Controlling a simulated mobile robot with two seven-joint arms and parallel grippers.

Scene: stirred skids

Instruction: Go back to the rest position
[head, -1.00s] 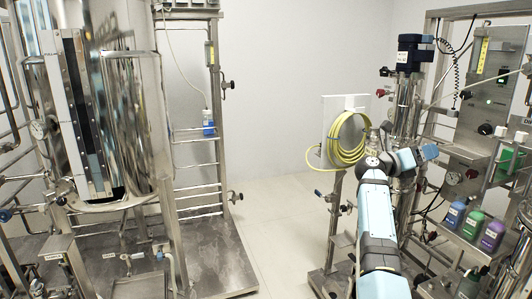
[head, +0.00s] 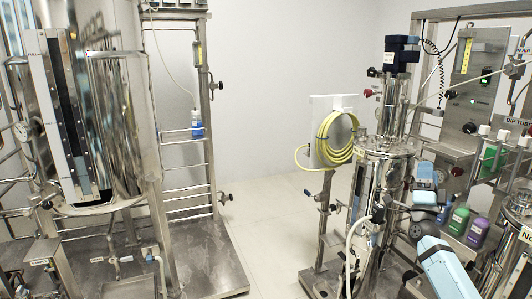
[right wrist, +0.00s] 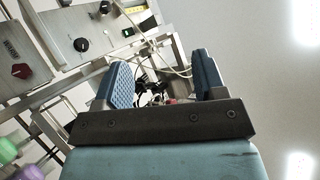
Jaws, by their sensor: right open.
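My right gripper (right wrist: 162,75) is open in the right wrist view, with its two dark blue padded fingers apart. No held object shows between them; pipes and fittings show beyond the gap. In the head view my right arm comes in from the bottom right. Its light blue wrist part is raised in front of the right skid (head: 375,165), left of the bottles, and its fingers cannot be made out there. I cannot tell whether the arm touches the skid. My left gripper is out of the head view.
A blue bottle (head: 444,212), a green bottle (head: 459,220) and a purple bottle (head: 478,232) stand close to my right arm. A coiled yellow hose (head: 337,138) hangs on the right skid. A large steel tank (head: 120,120) stands left. Clear floor (head: 270,220) lies between the skids.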

